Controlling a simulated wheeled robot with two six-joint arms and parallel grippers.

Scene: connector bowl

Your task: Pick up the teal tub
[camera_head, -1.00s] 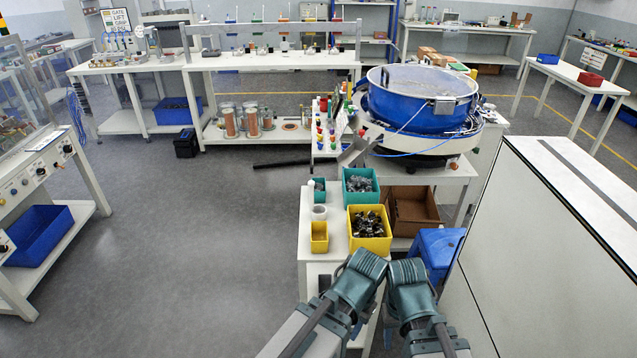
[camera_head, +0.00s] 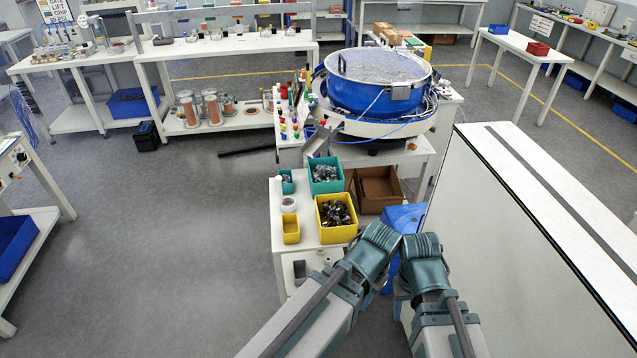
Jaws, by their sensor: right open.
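A teal tub (camera_head: 326,187) filled with grey metal parts stands upright on the white bench, behind a yellow tub (camera_head: 337,234) of dark parts. A smaller teal tub (camera_head: 287,187) stands to its left. My left gripper (camera_head: 380,237) and right gripper (camera_head: 422,246) are close together at the lower centre, in front and to the right of the tubs. Neither touches a tub in this view. The right gripper is open and appears empty. The left gripper's fingers are hidden, so its opening cannot be told.
A small yellow bin (camera_head: 291,229) and a white roll (camera_head: 288,204) share the bench top (camera_head: 280,252). A brown box (camera_head: 378,186) and a blue bin (camera_head: 402,217) sit to the right. A blue bowl feeder (camera_head: 372,95) stands behind. A large white cabinet (camera_head: 530,240) blocks the right side. Floor is open at left.

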